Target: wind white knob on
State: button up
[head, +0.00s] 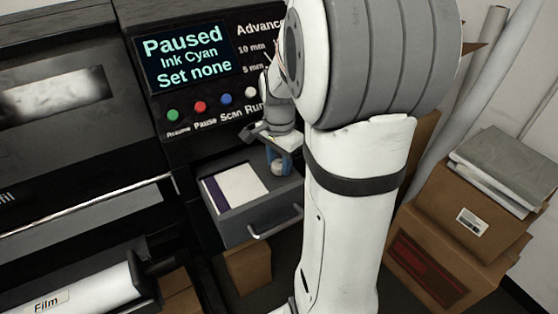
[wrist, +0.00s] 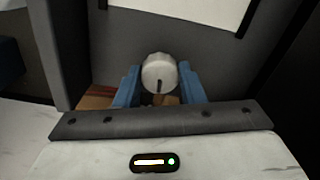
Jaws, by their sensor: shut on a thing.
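The white knob (wrist: 159,73) shows in the wrist view as a round, ribbed knob with a dark pointer line toward the bottom. My gripper (wrist: 160,88) is shut on it, with one blue finger on each side. In the head view the knob (head: 278,167) is small and partly hidden by the blue fingers. My gripper (head: 279,160) is over the right part of the open drawer (head: 251,220). The screen (head: 188,54) reads "Paused, Ink Cyan, Set none".
A white sheet with a purple edge (head: 238,190) lies in the drawer. Green, red, blue and white buttons (head: 200,106) sit under the screen. A film roll (head: 85,293) is at lower left. Cardboard boxes (head: 465,220) and paper rolls stand at right. My arm hides part of the panel.

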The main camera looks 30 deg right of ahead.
aim_at(256, 200)
jog(key=o, duration=1)
notch_tip(256, 200, up, 8)
jog(key=shift+f+b, duration=0.1)
jog(key=shift+b, duration=0.2)
jog(key=s+a+n+t, duration=0.1)
jog(key=s+a+n, duration=0.3)
jog(key=s+a+f+n+t, duration=0.1)
jog(key=s+a+n, duration=0.2)
jog(key=s+n, duration=0.1)
jog(key=s+a+n+t, duration=0.1)
jog(key=s+a+n, duration=0.3)
jog(key=s+n, duration=0.1)
jog(key=shift+a+f+n, duration=0.35)
jog(key=shift+n, duration=0.35)
